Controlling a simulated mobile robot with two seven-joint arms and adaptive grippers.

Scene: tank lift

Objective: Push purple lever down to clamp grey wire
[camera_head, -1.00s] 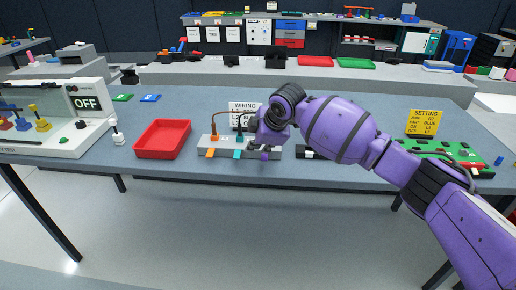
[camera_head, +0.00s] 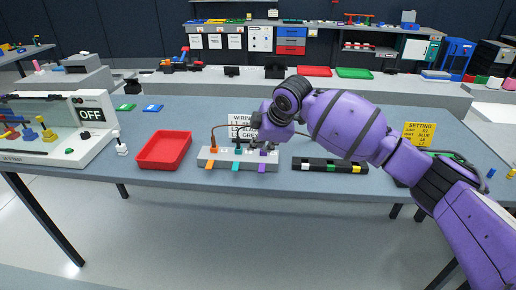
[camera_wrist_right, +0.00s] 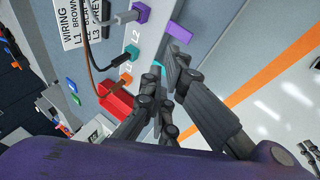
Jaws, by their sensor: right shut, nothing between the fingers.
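The grey terminal block (camera_head: 222,162) stands near the table's front edge. Its purple lever (camera_head: 262,167) points down over the front beside the teal lever (camera_head: 236,166) and orange lever (camera_head: 209,165). In the right wrist view, the purple lever (camera_wrist_right: 179,32) juts out from the block's edge. The grey wire (camera_wrist_right: 122,18) runs into the purple socket (camera_wrist_right: 141,12). My right gripper (camera_wrist_right: 174,58) is shut and empty, its tips close to the purple lever; I cannot tell whether they touch. In the head view, the right gripper (camera_head: 256,143) is above and behind the lever. My left gripper is not in view.
A red tray (camera_head: 164,152) lies left of the block and a black strip with coloured pieces (camera_head: 318,165) lies right. The wiring sign (camera_head: 238,120) stands behind. A switch panel reading OFF (camera_head: 91,114) is at far left.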

